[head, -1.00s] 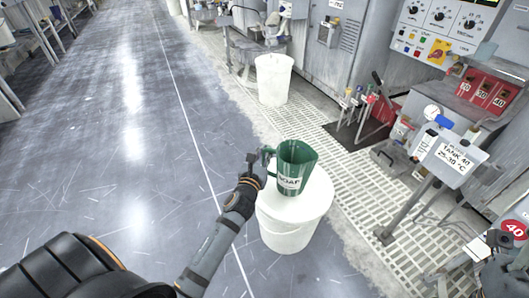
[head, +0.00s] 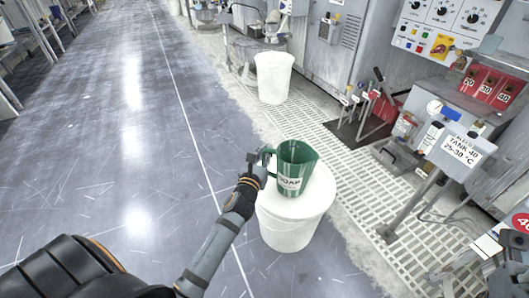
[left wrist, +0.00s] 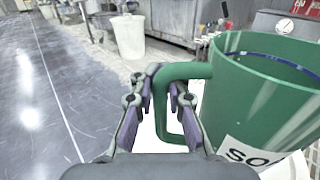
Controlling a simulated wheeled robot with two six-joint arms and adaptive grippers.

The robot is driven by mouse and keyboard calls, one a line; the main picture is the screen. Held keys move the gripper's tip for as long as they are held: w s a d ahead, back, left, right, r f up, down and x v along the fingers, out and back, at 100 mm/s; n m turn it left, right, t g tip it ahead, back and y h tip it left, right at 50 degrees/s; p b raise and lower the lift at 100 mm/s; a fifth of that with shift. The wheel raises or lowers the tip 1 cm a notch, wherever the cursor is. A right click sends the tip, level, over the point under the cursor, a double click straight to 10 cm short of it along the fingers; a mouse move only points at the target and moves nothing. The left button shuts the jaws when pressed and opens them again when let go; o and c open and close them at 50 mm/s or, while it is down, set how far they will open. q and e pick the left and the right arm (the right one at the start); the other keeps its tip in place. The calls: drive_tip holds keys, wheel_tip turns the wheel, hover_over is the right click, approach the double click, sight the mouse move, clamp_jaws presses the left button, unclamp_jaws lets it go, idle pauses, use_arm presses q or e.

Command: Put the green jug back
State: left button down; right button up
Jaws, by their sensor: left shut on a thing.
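The green jug (head: 297,165) with a white "SOAP" label is upright at the top of a white lidded bucket (head: 289,222). In the head view I cannot tell whether its base touches the lid. My left gripper (head: 258,164) is at the jug's handle, on the jug's left side, and is shut on it. In the left wrist view the jug (left wrist: 262,95) fills the right side, and its handle (left wrist: 180,72) passes between the fingers of the gripper (left wrist: 164,92). My right gripper is not in view.
A second white bucket (head: 274,78) stands farther back against grey cabinets. A white floor grating (head: 350,165) runs along the right. The grey floor at left is clear.

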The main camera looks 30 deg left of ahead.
use_arm(q)
drive_tip(key=shift+f+b, duration=0.65)
drive_tip(key=shift+f, duration=0.25)
drive_tip(key=c, duration=1.3)
unclamp_jaws()
drive_tip(key=shift+o, duration=0.2)
drive_tip(key=s+d, duration=0.2)
drive_tip(key=s, duration=1)
drive_tip(key=shift+r, duration=0.1)
